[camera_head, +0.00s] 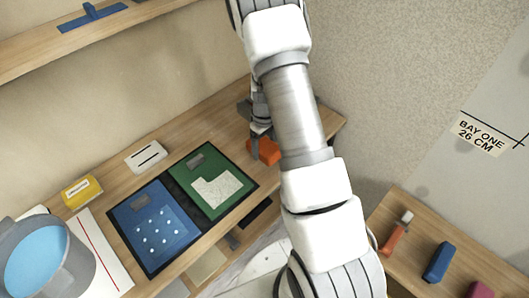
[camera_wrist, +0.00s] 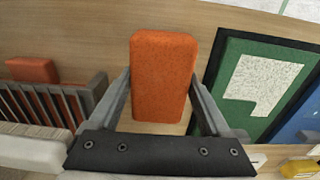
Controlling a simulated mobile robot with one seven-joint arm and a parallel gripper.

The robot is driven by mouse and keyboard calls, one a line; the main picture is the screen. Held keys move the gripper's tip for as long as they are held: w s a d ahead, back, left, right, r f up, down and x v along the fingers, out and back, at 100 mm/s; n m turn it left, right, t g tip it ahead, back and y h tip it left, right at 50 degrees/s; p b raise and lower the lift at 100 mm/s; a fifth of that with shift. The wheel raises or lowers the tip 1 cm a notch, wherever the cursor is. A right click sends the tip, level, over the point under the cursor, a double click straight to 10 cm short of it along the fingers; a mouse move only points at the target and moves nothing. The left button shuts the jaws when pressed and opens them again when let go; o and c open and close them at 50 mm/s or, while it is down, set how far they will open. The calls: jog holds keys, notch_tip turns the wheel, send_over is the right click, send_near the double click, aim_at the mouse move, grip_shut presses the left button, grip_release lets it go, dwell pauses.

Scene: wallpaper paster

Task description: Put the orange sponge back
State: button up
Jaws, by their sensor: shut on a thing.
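The orange sponge (camera_wrist: 163,75) is between the two fingers of my gripper (camera_wrist: 160,88) in the wrist view, one finger against each long side. In the head view the sponge (camera_head: 267,151) shows beside my gripper (camera_head: 260,132), at the right end of the wooden counter, just right of the green board. I cannot tell whether it rests on the counter or is slightly above it. A second orange block (camera_wrist: 32,70) is behind a grey slatted rack (camera_wrist: 50,103) at the left of the wrist view.
A green board (camera_head: 208,203) with a pale patch and a blue board (camera_head: 140,210) lie on the counter. A white block (camera_head: 146,156), a yellow box (camera_head: 82,192) and a bucket (camera_head: 45,262) stand left. A lower bench (camera_head: 410,270) at right holds several small items.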

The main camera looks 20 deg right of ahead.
jog(key=shift+f, duration=1.8)
jog(key=shift+f+b, duration=0.3)
jog(key=shift+b, duration=0.15)
jog(key=o, duration=1.2)
jog(key=shift+r, duration=0.1)
